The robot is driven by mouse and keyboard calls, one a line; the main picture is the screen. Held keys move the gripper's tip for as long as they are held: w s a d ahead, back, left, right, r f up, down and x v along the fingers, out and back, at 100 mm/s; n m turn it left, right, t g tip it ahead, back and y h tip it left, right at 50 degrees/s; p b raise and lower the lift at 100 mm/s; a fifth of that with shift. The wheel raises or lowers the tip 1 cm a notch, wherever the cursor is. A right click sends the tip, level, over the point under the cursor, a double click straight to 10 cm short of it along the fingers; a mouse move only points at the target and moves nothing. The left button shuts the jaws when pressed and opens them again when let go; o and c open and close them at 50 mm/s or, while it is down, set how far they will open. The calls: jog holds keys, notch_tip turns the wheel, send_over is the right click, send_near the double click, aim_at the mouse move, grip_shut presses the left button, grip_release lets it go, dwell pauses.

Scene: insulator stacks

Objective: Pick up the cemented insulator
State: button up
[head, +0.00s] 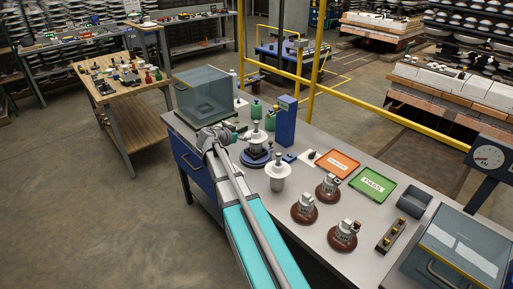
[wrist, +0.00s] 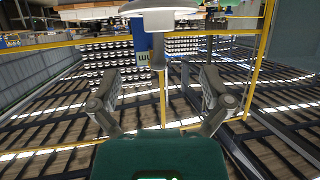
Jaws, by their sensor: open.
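A white disc insulator with a grey metal cap (head: 257,138) is upright on a dark round stand with a blue base (head: 256,158). A second white insulator (head: 277,174) stands nearer, beside my arm. Three brown insulators with grey caps, including one at the middle (head: 304,208), stand further right. I cannot tell by look which is the cemented one. My gripper (head: 217,137) is left of the stand, apart from it. In the wrist view my gripper (wrist: 158,88) is open and empty; a white disc (wrist: 160,18) with a metal pin below it shows ahead, cut off at the top.
A blue box (head: 286,121) and green bottles stand behind the stand. A glass-sided case (head: 205,95) is at the bench's far left. An orange tray (head: 337,164), a green PASS tray (head: 373,184) and a grey bin (head: 415,201) lie right. Yellow rails (head: 350,95) run behind the bench.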

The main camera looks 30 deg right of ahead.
aim_at(254, 132)
jog(key=shift+b+x, duration=0.75)
jog(key=shift+x, duration=1.8)
jog(key=shift+b+x, duration=1.05)
jog(key=shift+x, duration=1.55)
jog(key=shift+c, duration=0.2)
grip_shut()
jog(key=shift+r, duration=0.1)
